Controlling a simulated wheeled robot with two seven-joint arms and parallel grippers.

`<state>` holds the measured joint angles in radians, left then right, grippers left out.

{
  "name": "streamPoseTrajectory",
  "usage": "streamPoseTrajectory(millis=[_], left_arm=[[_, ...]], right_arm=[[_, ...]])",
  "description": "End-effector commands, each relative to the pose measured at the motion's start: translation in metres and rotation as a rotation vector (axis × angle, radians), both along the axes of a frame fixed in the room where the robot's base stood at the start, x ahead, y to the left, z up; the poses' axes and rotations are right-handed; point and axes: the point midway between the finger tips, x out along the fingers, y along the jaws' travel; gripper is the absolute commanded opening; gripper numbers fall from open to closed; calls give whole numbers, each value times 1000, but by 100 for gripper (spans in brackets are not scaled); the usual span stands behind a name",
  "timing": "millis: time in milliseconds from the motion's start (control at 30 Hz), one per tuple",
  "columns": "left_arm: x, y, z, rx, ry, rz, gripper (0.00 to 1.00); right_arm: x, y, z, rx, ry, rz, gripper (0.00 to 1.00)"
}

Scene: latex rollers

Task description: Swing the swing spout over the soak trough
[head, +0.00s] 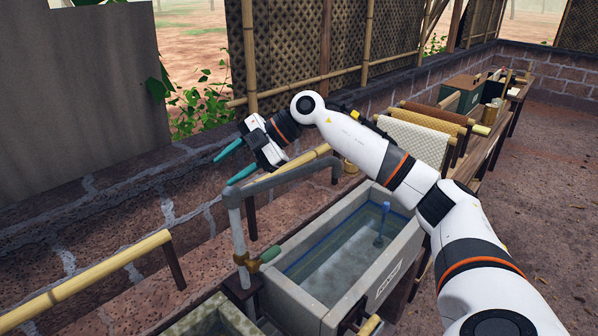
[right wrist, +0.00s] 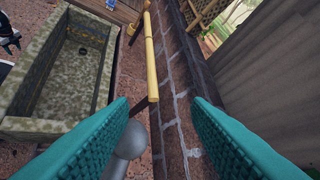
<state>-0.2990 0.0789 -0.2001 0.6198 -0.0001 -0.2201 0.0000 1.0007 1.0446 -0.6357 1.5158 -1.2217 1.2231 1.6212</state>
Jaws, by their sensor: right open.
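The swing spout (head: 290,174) is a grey pipe on an upright post with a brass-coloured valve. Its arm reaches right over the pale trough (head: 408,246) of clear water, which has a label on its front. A mossy stone trough (head: 187,325), probably the soak trough, is cut off at the bottom edge. It shows in the right wrist view (right wrist: 108,75) with a dark drain. My right gripper (head: 221,172) is open, with teal fingers near the spout's elbow. In the right wrist view, the spout's rounded grey end (right wrist: 131,142) shows low between the fingers, close to the left one.
A bamboo rail (head: 85,279) runs along the brick wall at the left. Rollers with cloth (head: 414,135) and a green box (head: 463,93) stand farther back. A dark and white part, perhaps mine, shows at the right wrist view's left edge. The ground at right is clear.

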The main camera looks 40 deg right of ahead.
Motion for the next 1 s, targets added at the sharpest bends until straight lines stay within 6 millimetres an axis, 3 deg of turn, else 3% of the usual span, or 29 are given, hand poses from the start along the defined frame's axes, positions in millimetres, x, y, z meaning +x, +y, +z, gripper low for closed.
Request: streamPoseTrajectory(millis=[33,133,233,333,433,567,1000], left_arm=[[0,0,0,0,1,0,48],[-1,0,0,0,1,0,48],[-1,0,1,0,1,0,48],[-1,0,1,0,1,0,48],[-1,0,1,0,2,0,48],[-1,0,1,0,2,0,48],[-1,1,6,0,2,0,48]], right_arm=[[-6,-37,12,-82,65,-62,44],[-28,-100,26,-208,224,-196,44],[-52,-149,38,-280,354,-322,44],[-71,-177,47,-315,440,-408,44],[-80,-188,48,-331,482,-447,44],[-78,-187,39,-334,492,-454,44],[-55,-160,-36,-332,489,-448,44]])
